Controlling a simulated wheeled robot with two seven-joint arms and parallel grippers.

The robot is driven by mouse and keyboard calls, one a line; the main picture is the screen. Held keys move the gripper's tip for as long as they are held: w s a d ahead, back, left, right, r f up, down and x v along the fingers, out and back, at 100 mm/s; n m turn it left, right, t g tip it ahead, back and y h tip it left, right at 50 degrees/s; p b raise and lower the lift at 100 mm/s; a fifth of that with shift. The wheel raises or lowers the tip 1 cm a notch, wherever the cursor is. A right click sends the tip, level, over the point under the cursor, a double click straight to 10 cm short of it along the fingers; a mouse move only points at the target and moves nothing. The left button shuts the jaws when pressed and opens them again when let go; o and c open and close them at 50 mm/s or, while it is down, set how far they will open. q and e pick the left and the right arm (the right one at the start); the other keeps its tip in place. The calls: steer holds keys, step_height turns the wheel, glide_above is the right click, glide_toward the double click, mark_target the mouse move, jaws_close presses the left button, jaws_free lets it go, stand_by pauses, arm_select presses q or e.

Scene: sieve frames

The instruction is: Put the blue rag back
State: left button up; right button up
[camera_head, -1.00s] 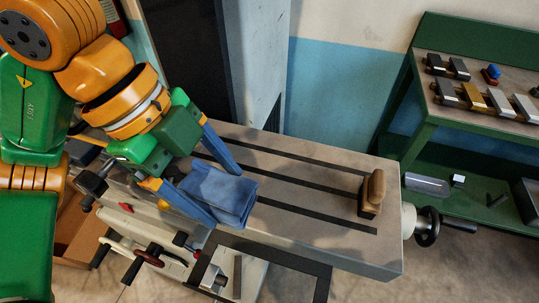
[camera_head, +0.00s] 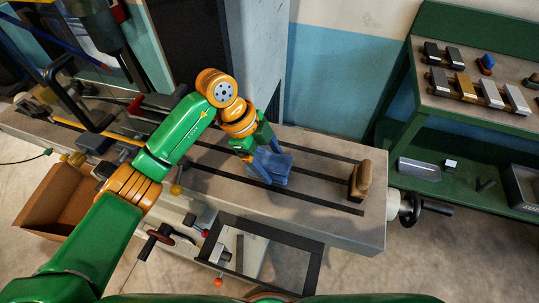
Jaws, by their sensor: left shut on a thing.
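The blue rag (camera_head: 274,171) is a folded cloth over the slotted grey machine table (camera_head: 320,205), right of the table's middle. The fingertips are partly hidden by the rag. My right gripper is not in view.
A brown wooden-backed brush (camera_head: 361,181) stands near the table's right end. A black frame (camera_head: 265,255) and a handwheel (camera_head: 411,208) project from the machine. A green bench (camera_head: 430,108) with several blocks stands at right. A cardboard box (camera_head: 65,205) lies at lower left.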

arm_select(q)
steer(key=shift+f, duration=0.15)
steer(key=o, duration=1)
steer(key=shift+w, duration=0.1)
steer(key=b+v, duration=0.2)
steer(key=v, duration=1)
